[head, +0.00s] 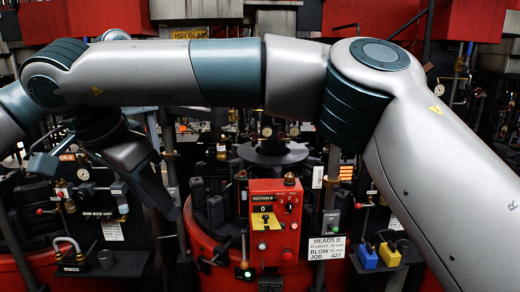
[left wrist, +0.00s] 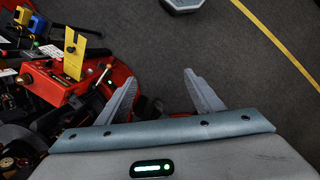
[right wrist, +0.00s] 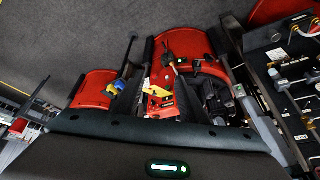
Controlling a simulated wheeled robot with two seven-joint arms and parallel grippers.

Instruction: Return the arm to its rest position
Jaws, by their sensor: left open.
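My right arm (head: 420,150) rises from the lower right of the head view, bends at a high elbow and runs left across the picture. My right gripper (head: 112,155) hangs dark at the left, in front of the machinery.
A red control box (head: 275,222) stands on a red round machine base (head: 205,245) behind my arm. A white job sign (head: 326,248) and blue and yellow blocks (head: 366,257) are to its right. Open grey floor (left wrist: 250,60) with a yellow line shows in the left wrist view.

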